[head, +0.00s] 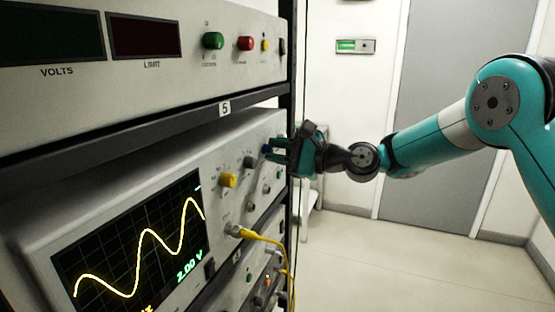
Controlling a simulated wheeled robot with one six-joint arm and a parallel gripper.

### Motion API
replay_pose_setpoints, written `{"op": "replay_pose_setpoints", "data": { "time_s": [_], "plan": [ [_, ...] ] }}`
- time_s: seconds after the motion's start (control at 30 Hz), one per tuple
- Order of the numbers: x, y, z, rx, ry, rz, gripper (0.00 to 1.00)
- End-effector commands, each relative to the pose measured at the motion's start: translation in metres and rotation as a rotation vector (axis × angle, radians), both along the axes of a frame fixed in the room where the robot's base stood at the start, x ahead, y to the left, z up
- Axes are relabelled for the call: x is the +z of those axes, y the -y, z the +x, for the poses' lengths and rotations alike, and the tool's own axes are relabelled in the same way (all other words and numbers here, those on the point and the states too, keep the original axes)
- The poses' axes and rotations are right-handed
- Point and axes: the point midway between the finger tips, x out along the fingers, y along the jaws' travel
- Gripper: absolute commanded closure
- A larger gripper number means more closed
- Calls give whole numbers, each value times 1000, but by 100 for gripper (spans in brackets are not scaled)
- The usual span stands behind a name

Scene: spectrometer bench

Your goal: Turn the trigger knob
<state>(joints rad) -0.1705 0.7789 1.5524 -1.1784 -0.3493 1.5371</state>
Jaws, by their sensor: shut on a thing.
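The oscilloscope (150,165) sits in the rack below the "5" label, its screen (135,245) showing a yellow wave.
Above is a power unit (140,70) with green (213,40) and red (245,43) knobs. A yellow cable (268,240) hangs from the oscilloscope's lower panel. A black rack post (293,70) stands close to my gripper. The floor to the right is clear.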

Motion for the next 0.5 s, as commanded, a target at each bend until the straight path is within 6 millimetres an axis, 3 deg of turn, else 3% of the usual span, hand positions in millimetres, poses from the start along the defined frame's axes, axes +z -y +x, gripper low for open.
{"op": "replay_pose_setpoints", "data": {
  "time_s": [0.5],
  "plan": [
    [-7, 0, -1, 1, 462, -167, 100]
  ]
}}
